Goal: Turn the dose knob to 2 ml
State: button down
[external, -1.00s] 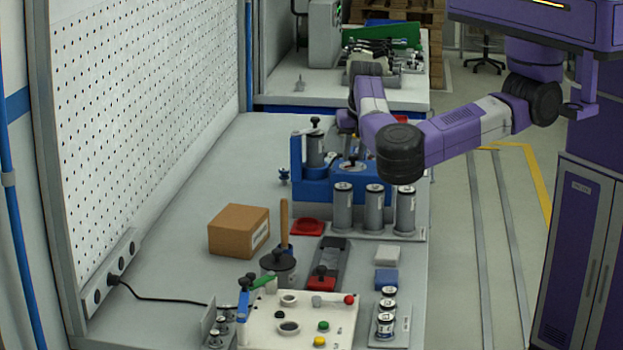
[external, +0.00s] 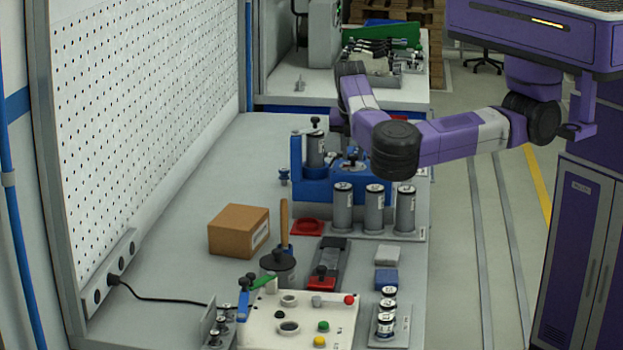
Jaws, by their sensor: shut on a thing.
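A blue dosing station (external: 315,190) stands on the bench, with a grey canister with a black top (external: 315,150) at its left. The dose knob (external: 352,154) is a small dark part on the station, right of the canister. My gripper (external: 342,135) is over the station, behind my forearm and mostly hidden. It appears shut on the knob, but the fingertips are too small and covered to show the contact clearly. The knob's scale and pointer cannot be read.
Several grey cylinders (external: 374,210) stand in front of the station. The bench left of the station is mostly clear.

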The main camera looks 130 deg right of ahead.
jog(key=c, duration=1.1)
grip_release()
jog(key=v, duration=0.7)
jog(key=shift+w+a+r, duration=0.1)
jog(key=shift+r, duration=0.25)
